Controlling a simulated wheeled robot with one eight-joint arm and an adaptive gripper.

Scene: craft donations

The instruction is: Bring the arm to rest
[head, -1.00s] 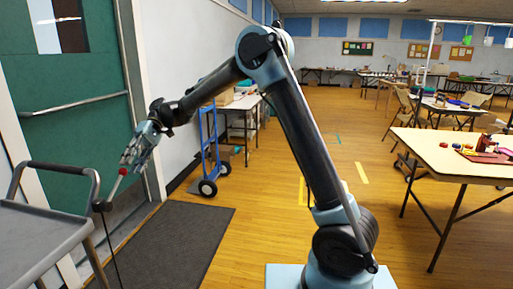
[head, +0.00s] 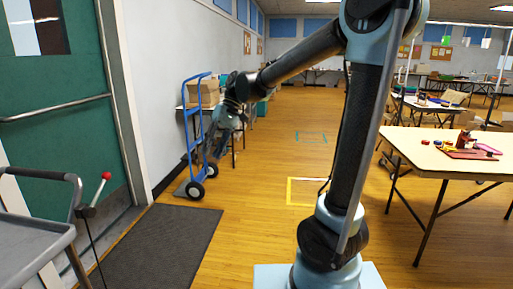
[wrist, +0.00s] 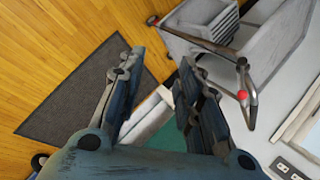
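My arm (head: 354,150) rises from its base in the head view and reaches back to the left. My gripper (head: 215,155) hangs in the air at its end, in front of the blue hand truck in the picture. In the wrist view my gripper (wrist: 158,68) has its two fingers well apart, with nothing between them. A lever with a red knob (head: 106,176) stands at the grey cart (head: 30,232), apart from my gripper. The knob also shows in the wrist view (wrist: 242,95), to the right of the fingers.
A green door (head: 60,130) is at the left, with a dark mat (head: 165,245) on the floor before it. A blue hand truck (head: 187,130) with boxes behind stands by the wall. A table (head: 445,160) with craft things is at the right. The middle floor is clear.

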